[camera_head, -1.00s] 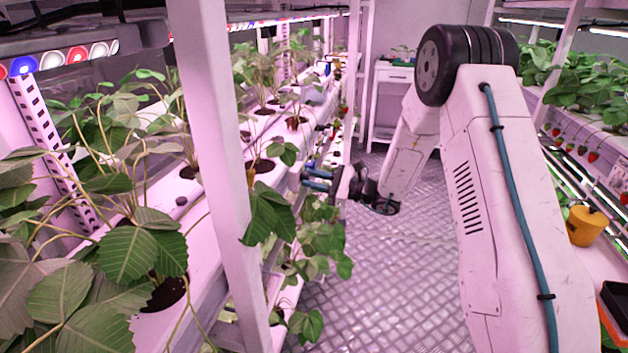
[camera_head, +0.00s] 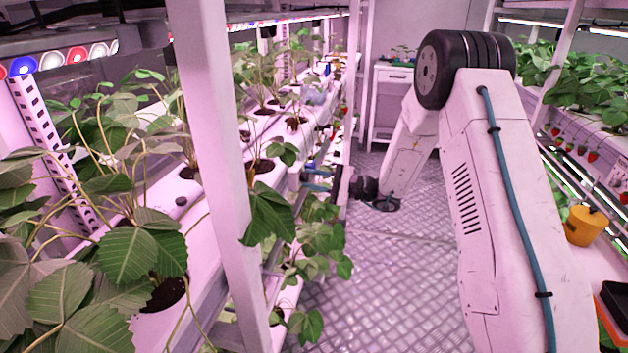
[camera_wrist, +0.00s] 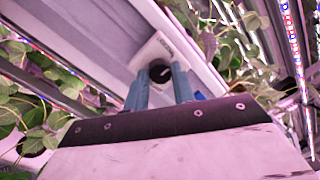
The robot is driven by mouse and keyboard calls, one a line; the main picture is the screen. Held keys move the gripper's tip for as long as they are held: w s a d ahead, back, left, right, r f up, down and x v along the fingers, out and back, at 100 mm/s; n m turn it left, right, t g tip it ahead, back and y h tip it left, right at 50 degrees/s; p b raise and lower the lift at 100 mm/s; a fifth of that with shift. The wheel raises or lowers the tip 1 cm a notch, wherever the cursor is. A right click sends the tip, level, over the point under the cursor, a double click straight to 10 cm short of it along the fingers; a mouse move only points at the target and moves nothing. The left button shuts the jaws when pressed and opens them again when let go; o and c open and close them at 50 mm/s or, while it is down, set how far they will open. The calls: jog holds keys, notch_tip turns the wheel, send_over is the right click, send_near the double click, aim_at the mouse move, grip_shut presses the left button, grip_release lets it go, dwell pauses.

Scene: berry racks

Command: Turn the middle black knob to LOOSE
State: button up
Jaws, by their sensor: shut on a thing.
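A round black knob (camera_wrist: 160,72) with a light pointer mark is on a white plate (camera_wrist: 145,55) in the wrist view. Small lettering on the plate is too small to read. My gripper (camera_wrist: 158,88) has its blue fingers on either side of the knob and is shut on it. In the head view, my gripper (camera_head: 317,181) is at the front edge of the left rack, partly behind leaves, and the knob cannot be made out. Only this one knob shows, so its place among others cannot be told.
The left rack (camera_head: 205,250) holds leafy plants, and its white post (camera_head: 215,150) stands in the foreground. Strawberry leaves (camera_head: 315,240) hang below my gripper. The metal floor aisle (camera_head: 375,285) is clear. An orange pot (camera_head: 584,226) stands at right.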

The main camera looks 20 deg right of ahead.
dwell(0.4)
jog(key=o, duration=1)
jog(key=shift+v, duration=3.95)
